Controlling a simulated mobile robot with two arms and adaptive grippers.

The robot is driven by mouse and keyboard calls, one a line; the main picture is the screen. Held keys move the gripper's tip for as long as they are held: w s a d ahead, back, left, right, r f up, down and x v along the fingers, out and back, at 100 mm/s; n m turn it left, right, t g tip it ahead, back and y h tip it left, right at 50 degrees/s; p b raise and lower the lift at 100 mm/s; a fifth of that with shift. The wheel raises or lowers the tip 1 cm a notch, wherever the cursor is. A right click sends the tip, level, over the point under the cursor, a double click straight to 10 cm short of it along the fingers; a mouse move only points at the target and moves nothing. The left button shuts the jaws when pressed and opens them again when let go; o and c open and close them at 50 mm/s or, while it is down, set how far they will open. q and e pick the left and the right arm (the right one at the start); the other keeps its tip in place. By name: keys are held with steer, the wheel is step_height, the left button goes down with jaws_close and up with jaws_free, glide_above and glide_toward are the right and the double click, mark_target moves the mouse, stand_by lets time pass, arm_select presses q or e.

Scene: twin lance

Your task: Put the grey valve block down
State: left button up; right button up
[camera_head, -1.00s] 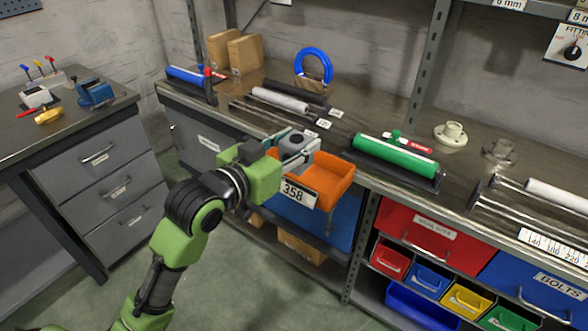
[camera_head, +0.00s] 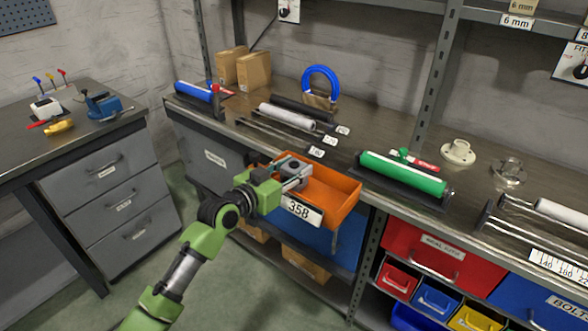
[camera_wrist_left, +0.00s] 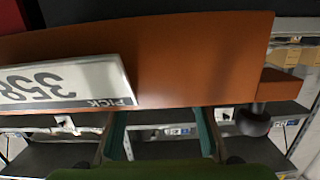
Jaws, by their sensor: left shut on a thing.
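The grey valve block (camera_head: 290,165) is in my left gripper (camera_head: 298,178), at the left part of an orange bin (camera_head: 340,207) in the head view. The gripper is shut on the block and reaches over the bin's front edge. I cannot tell whether the block touches the bin floor. In the left wrist view, the orange bin wall (camera_wrist_left: 200,60) fills the upper middle and hides the block. The teal fingers of the left gripper (camera_wrist_left: 161,132) show at its lower edge. My right gripper is in neither view.
The bin carries a "358" label (camera_head: 302,211) and juts out from the workbench (camera_head: 345,140). A green roller (camera_head: 402,173) lies to its right, and a white roller (camera_head: 287,117) lies behind it. A steel post (camera_head: 367,262) stands below right. A drawer cabinet (camera_head: 110,190) stands left.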

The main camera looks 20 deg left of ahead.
arm_select(q)
steer(key=shift+f, duration=0.1)
steer(key=shift+f, duration=0.2)
steer(key=o, duration=1.3)
steer(key=shift+c, duration=0.2)
steer(key=shift+r, duration=0.1)
steer(key=shift+s, duration=0.15)
steer(key=p+v, duration=0.4)
steer(key=v, duration=0.7)
steer(key=shift+s, duration=0.35)
